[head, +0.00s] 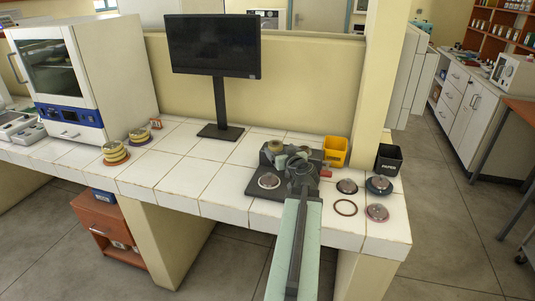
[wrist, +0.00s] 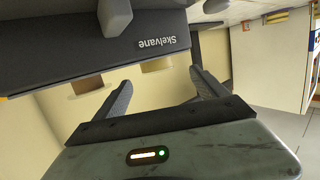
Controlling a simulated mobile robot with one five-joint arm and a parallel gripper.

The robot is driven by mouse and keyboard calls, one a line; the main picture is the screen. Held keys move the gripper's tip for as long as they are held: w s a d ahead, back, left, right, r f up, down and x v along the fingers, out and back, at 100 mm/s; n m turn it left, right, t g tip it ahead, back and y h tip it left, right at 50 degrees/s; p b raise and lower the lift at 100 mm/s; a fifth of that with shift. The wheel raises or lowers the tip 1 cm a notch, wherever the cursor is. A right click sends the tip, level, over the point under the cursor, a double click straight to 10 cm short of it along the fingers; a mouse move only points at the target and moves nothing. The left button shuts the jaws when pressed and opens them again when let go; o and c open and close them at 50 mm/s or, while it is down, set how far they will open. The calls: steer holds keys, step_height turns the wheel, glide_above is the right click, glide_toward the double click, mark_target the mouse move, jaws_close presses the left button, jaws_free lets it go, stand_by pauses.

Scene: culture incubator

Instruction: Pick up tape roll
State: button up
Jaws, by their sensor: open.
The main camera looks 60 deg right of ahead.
mark_target(276, 143)
steer(key=shift+d, duration=0.35)
steer(key=shift+x, duration=1.15)
steer(key=b+x, duration=0.1)
steer(key=x, duration=0.4)
steer(key=shift+w+d, duration=0.1)
steer(key=shift+r, duration=0.1)
steer(key=c, duration=1.4)
